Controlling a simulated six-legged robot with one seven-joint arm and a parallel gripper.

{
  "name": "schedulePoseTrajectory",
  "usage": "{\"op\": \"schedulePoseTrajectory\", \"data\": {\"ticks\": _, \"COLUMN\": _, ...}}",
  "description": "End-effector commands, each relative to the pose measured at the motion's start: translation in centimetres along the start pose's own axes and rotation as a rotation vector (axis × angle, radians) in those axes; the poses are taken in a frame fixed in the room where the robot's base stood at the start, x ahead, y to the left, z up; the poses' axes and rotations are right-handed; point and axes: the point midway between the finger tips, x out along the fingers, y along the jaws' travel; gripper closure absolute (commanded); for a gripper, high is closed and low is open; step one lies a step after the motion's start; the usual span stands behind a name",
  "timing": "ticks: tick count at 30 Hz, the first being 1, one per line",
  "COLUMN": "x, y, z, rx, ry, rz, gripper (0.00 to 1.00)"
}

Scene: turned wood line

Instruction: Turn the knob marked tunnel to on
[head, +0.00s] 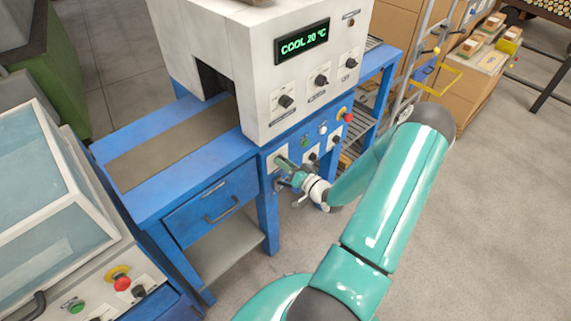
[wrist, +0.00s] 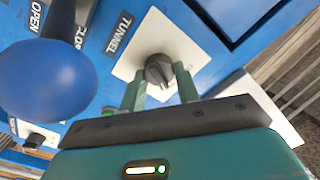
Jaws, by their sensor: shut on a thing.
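The tunnel knob (wrist: 159,71) is a dark round knob on a white plate (wrist: 180,45) on the blue panel. A dark label reading TUNNEL (wrist: 119,33) sits beside it in the wrist view. My gripper (wrist: 159,80) is shut on the knob, with one green finger at each side of it. In the head view my gripper (head: 285,167) is at the blue front panel below the white machine, and it hides the knob there. The knob's on and off marks are not readable, so I cannot tell its setting.
A blue ball handle (wrist: 45,80) stands close to my gripper, near OPEN and CLOSE labels. Several other knobs and a red button (head: 346,115) sit along the panel. The white machine (head: 215,45) shows "COOL 20 °C". The floor at right (head: 490,220) is clear.

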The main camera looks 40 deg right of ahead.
Motion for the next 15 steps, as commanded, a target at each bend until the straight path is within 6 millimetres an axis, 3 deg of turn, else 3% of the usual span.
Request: {"op": "schedulePoseTrajectory", "data": {"ticks": 15, "x": -0.10, "y": 0.07, "z": 0.03, "rx": 0.083, "ry": 0.000, "rz": 0.002, "gripper": 0.91}}
